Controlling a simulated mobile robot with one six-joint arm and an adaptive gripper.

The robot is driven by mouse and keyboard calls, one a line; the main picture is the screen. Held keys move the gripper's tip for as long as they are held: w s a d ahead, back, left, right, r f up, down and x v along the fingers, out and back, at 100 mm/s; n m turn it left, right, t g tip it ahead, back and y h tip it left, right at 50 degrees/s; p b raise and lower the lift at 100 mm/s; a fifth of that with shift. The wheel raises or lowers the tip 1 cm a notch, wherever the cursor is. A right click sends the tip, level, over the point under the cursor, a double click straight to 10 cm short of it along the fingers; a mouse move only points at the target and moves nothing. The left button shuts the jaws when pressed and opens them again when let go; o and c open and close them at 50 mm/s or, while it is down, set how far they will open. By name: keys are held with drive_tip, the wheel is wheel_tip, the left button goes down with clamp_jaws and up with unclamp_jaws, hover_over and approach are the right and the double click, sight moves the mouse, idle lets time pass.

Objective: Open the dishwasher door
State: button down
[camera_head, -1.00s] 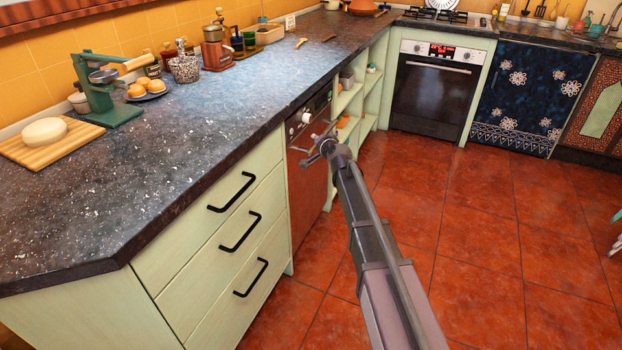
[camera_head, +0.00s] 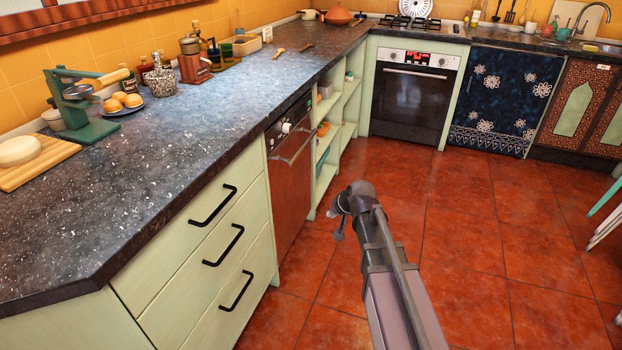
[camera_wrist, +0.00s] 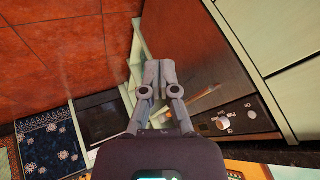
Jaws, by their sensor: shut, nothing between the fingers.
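The dishwasher (camera_head: 290,188) is built under the counter between the pale green drawers and the open shelves. It has a reddish-brown front and a dark control panel (camera_head: 283,129) with knobs on top. Its door looks closed. A bar handle (camera_head: 294,151) crosses the top of the door. My gripper (camera_head: 340,215) is to the right of the door, over the floor and apart from the handle. In the wrist view, its fingers (camera_wrist: 159,66) are together and empty. The dishwasher front (camera_wrist: 195,45) and its handle (camera_wrist: 205,94) lie to their right.
Drawers (camera_head: 220,240) with black handles stand in front of the dishwasher. Open shelves (camera_head: 335,125) are just beyond it. An oven (camera_head: 412,95) and a patterned curtain (camera_head: 503,95) are at the back. The tiled floor (camera_head: 480,240) is clear. White and teal legs (camera_head: 605,215) show at the right edge.

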drive_tip(key=s+d+f+g+h, duration=0.1)
drive_tip(key=s+d+g+h, duration=0.1)
drive_tip(key=s+d, duration=0.3)
drive_tip(key=s+d+f+n+g+h, duration=0.1)
drive_tip(key=s+d, duration=0.5)
drive_tip(key=s, duration=0.8)
drive_tip(key=f+g+h, duration=0.1)
drive_tip(key=g, duration=0.1)
drive_tip(key=shift+s+d+f+g, duration=0.25)
drive_tip(key=shift+d+g, duration=0.05)
drive_tip(key=shift+g, duration=0.1)
